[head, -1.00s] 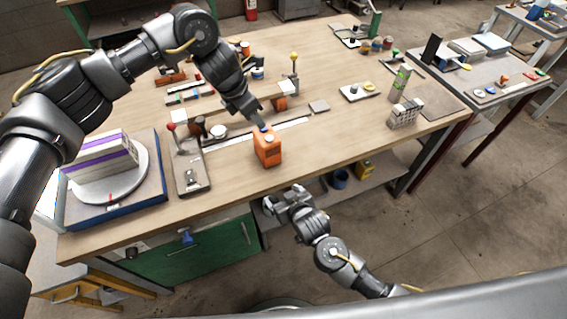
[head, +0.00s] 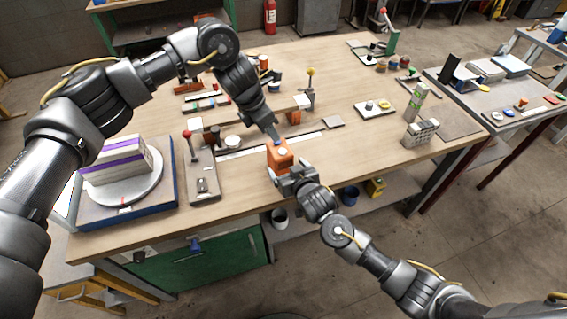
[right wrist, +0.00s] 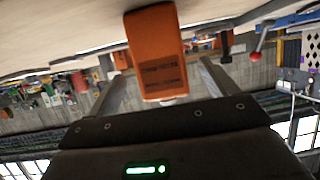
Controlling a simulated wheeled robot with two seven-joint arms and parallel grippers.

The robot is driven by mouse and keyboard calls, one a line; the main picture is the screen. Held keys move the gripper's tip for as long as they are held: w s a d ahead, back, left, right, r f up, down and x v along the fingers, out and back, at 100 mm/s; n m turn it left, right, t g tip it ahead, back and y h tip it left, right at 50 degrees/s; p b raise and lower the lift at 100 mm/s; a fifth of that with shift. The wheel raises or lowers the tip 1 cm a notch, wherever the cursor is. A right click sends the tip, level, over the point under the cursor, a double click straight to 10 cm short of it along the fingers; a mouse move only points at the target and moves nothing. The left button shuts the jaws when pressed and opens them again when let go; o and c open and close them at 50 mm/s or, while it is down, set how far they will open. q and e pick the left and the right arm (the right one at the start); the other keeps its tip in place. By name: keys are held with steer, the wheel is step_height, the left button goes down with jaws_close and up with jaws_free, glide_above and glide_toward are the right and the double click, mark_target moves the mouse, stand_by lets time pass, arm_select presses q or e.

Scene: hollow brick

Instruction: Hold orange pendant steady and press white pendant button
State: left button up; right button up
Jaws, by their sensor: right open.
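The orange pendant (head: 272,158) stands near the front edge of the workbench, with a pale round button (head: 283,152) on its upper part. My left gripper (head: 275,138) reaches down from behind to the pendant's top; whether its fingers are shut on it cannot be told. My right gripper (head: 284,174) is open just in front of the pendant and hides its lower part. In the right wrist view the pendant (right wrist: 155,45) shows upside down between and beyond the open fingers (right wrist: 160,88). A white part (right wrist: 172,102) shows at its lower end there, apart from both fingers.
A board with a lever (head: 203,175) and a turntable with a striped box (head: 118,165) lie to the left. A grey rail (head: 265,145) runs behind the pendant. A perforated block (head: 420,133) stands at the right.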

steer(key=shift+x, duration=2.6)
steer(key=shift+c, duration=0.4)
steer(key=c, duration=1.2)
arm_select(q)
jaws_close()
